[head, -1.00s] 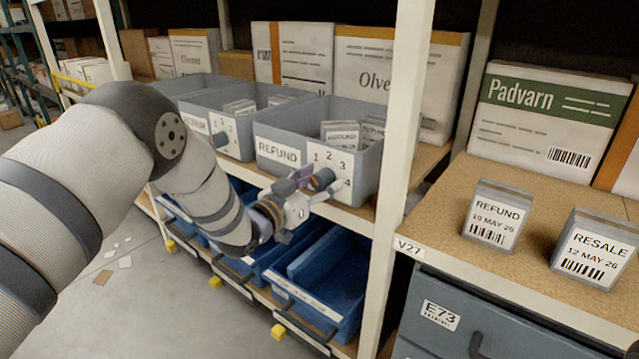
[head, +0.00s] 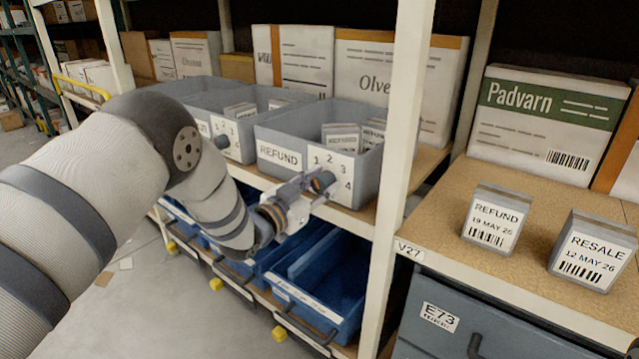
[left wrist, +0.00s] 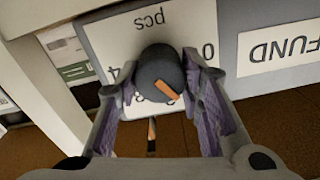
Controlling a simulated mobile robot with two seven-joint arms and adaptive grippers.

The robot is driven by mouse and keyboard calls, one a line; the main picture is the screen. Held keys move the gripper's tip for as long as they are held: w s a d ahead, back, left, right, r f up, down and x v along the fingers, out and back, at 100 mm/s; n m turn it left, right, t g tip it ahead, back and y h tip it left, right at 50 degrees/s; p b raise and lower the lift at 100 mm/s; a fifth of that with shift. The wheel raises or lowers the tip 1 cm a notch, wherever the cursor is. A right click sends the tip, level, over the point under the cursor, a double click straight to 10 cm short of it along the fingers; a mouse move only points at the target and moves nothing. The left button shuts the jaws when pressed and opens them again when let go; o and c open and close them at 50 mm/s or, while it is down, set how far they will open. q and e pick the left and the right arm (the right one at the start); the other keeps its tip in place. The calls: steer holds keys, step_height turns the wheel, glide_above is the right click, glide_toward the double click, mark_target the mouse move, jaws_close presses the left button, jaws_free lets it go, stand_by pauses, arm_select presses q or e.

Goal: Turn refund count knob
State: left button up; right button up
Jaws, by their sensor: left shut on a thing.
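The grey REFUND bin (head: 262,154) stands on the upper shelf, with a white dial label (head: 345,170) numbered 1 to 4 on its front. The dark round refund count knob (head: 321,181) sticks out from that label. My left gripper (head: 312,188) is shut on the knob, one finger on each side. In the left wrist view, the knob (left wrist: 158,72) sits between the purple-padded fingers of the left gripper (left wrist: 160,85). Its orange pointer mark slants toward the lower right there; the digit it points at is partly hidden. The right gripper is not in view.
A white rack post (head: 402,130) stands just right of the bin. Another grey bin (head: 235,140) with a knob is to its left. Blue bins (head: 335,275) sit on the shelf below.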

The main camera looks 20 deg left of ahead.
arm_select(q)
steer(key=m, duration=0.4)
steer(key=shift+f+m+p, duration=0.1)
steer(key=shift+m+p, duration=0.25)
steer(key=shift+m, duration=0.75)
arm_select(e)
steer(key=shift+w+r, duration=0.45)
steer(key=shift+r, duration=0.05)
arm_select(q)
steer(key=o, duration=1.2)
steer(key=shift+c, duration=0.2)
steer(key=v, duration=1.2)
steer(key=shift+f, duration=0.1)
